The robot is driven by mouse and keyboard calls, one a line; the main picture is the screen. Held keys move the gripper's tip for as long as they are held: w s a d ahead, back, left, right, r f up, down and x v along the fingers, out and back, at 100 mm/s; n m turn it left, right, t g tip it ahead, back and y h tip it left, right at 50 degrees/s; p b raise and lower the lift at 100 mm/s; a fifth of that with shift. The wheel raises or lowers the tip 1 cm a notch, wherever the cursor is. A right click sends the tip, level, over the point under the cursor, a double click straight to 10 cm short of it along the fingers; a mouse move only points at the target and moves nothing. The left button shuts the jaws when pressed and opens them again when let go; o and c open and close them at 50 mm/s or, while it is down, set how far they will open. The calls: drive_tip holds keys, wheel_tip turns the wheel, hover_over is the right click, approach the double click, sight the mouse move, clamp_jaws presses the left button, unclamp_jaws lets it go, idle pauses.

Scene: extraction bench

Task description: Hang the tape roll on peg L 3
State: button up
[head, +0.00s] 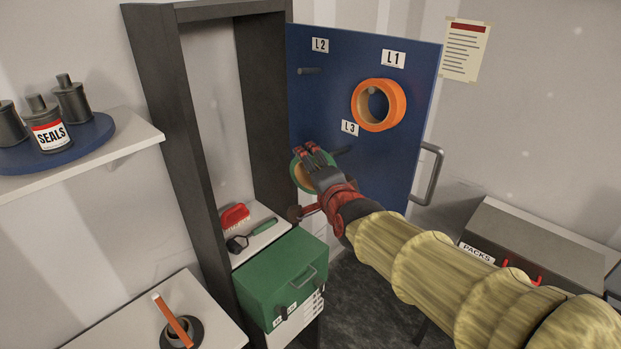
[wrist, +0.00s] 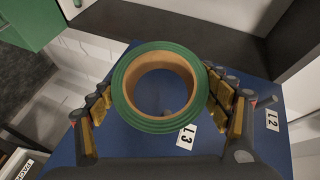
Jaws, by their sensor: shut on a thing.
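A green tape roll (head: 296,177) with a brown core is held in my gripper (head: 314,160), in front of the blue panel. The wrist view shows the roll (wrist: 122,97) between both fingers, its hole facing the camera. The L3 label (wrist: 186,137) also shows beside the roll's rim in the wrist view. A small shape shows through the hole; I cannot tell whether it is the peg. The roll's right side is hidden by my fingers.
The blue panel (head: 408,130) also bears an orange roll (head: 358,115) on the peg by L1 and a bare peg (head: 309,71) by L2. A dark frame (head: 178,120) stands left, with a green box (head: 262,275) below. A door handle (head: 436,170) juts out right.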

drive_tip(key=shift+w+d+b, duration=0.2)
drive_tip(key=shift+d+b, duration=0.05)
drive_tip(key=shift+b, duration=0.15)
drive_tip(key=shift+w+d+r+p, duration=0.1)
drive_tip(key=shift+w+d+p, duration=0.1)
drive_tip(key=shift+p, duration=0.2)
drive_tip(key=shift+w+d+f+p, duration=0.25)
drive_tip(key=shift+w+d+p, duration=0.75)
drive_tip(key=shift+p, duration=0.55)
drive_tip(key=shift+w+d+f+p, duration=0.3)
drive_tip(key=shift+w+d+p, duration=0.35)
drive_tip(key=shift+w+p, duration=0.7)
drive_tip(key=shift+w+d+f+p, duration=0.25)
drive_tip(key=shift+w+d+p, duration=0.65)
drive_tip(key=shift+p, duration=0.8)
drive_tip(key=shift+f, duration=0.1)
drive_tip(key=o, duration=1.3)
drive_tip(key=shift+c, duration=0.2)
